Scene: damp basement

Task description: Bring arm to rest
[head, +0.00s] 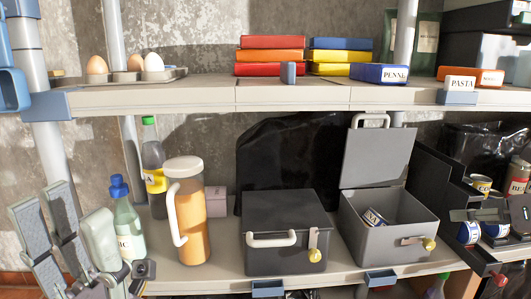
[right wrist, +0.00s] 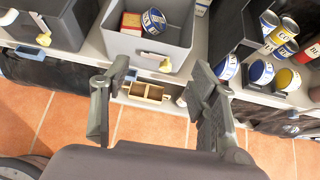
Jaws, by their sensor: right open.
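My left gripper (head: 43,200) is at the lower left of the head view, in front of the shelf and left of the bottle with the blue cap (head: 126,220). Its fingers point up with a gap between them, and it holds nothing that I can see. My right gripper (right wrist: 158,75) spreads its two fingers wide in the right wrist view. The space between them is empty. It hangs over the tiled floor, in front of the shelf edge and the grey box.
The lower shelf holds a jug of orange drink (head: 193,225), a closed dark box (head: 285,220) and an open grey box (head: 391,238) with a can inside. Cans (right wrist: 262,72) stand at the right. Tiled floor (right wrist: 135,124) lies clear below.

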